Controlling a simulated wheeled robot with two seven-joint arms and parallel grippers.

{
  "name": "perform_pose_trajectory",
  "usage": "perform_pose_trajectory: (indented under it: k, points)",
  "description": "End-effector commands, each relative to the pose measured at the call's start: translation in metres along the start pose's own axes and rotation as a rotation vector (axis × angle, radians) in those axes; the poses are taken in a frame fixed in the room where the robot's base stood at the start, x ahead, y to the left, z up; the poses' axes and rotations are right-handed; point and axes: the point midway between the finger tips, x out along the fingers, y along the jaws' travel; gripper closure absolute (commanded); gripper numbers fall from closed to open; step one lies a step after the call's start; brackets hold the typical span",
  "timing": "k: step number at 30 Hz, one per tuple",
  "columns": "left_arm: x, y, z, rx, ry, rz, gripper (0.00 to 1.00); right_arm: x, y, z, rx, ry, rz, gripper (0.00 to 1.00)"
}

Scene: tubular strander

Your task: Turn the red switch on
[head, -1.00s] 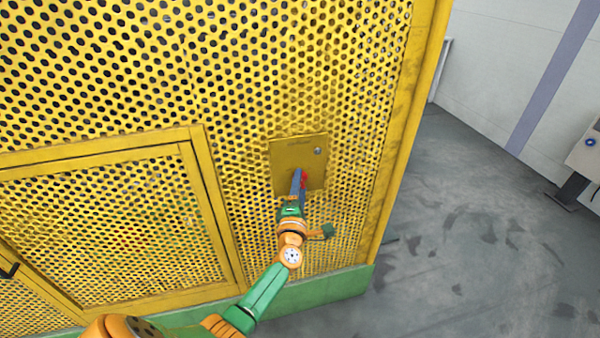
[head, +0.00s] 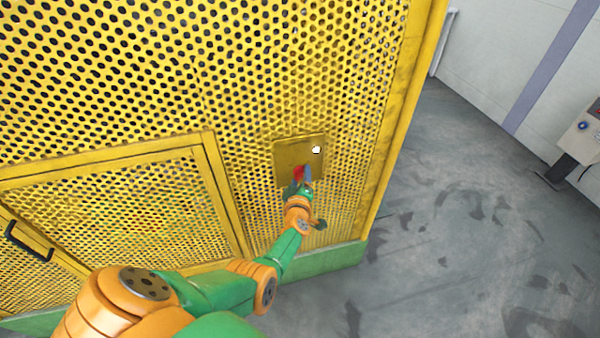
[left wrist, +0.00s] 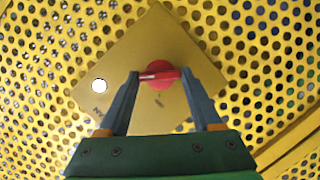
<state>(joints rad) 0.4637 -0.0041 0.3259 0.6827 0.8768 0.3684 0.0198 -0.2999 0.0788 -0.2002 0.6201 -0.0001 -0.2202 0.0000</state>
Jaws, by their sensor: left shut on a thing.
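The red switch (left wrist: 160,84) sits on a square yellow-brass plate (left wrist: 172,40) on the perforated yellow panel. Its handle, with a white mark, lies across between my left gripper's fingers (left wrist: 160,74), which are shut on it. In the left wrist view the plate appears turned to about a diamond. In the head view the red switch (head: 299,173) shows at the plate's lower edge, partly hidden by my left gripper (head: 303,177). A round lamp (head: 316,149) on the plate is bright white; it also shows in the left wrist view (left wrist: 99,86). My right gripper is out of view.
The perforated yellow guard (head: 230,70) fills the left and middle. A framed door (head: 100,225) with a black handle (head: 28,242) is at lower left. Grey floor (head: 450,220) is clear at right. A grey control box (head: 580,135) stands at far right.

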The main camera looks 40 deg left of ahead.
Motion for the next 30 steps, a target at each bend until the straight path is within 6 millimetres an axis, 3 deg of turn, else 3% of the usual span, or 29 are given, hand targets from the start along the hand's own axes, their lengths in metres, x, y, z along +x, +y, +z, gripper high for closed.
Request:
perform_pose_trajectory:
  k: [9, 26, 27, 30]
  points:
    - [-0.0008, 0.0002, 0.0019, 0.108, -0.006, -0.048, 0.90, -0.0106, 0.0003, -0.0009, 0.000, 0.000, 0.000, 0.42]
    - [-0.0006, -0.0010, 0.0022, 0.133, -0.005, -0.058, 0.90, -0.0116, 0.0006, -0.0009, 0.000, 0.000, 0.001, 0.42]
    - [-0.0006, -0.0010, 0.0022, 0.133, -0.005, -0.058, 0.29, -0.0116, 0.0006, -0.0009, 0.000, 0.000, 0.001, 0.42]
    - [-0.0005, -0.0007, 0.0018, 0.133, -0.004, -0.057, 0.04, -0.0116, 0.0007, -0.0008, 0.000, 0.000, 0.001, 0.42]
